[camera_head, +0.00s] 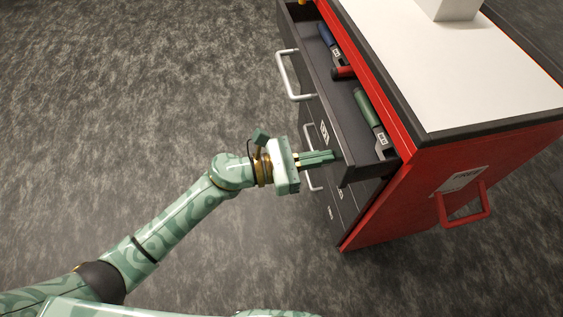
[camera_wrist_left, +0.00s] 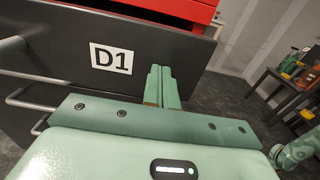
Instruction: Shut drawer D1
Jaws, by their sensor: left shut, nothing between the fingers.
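Drawer D1 (camera_head: 313,110) is the top drawer of the red cabinet and stands pulled out, with several tools lying in it. Its dark front with the white D1 label fills the upper left of the left wrist view (camera_wrist_left: 60,38). My left gripper (camera_head: 336,156) is shut and empty, its fingertips at the drawer front near the end closest to me. In the left wrist view the shut fingers (camera_wrist_left: 161,73) point at the front, right of the label. I cannot tell whether they touch it. My right gripper is not in view.
The red cabinet (camera_head: 440,190) has a white top (camera_head: 450,80) with a pale block (camera_head: 448,8) on it and a red side handle (camera_head: 467,205). D1's silver handle (camera_head: 287,76) juts out beyond my gripper. Grey floor left of the cabinet is clear.

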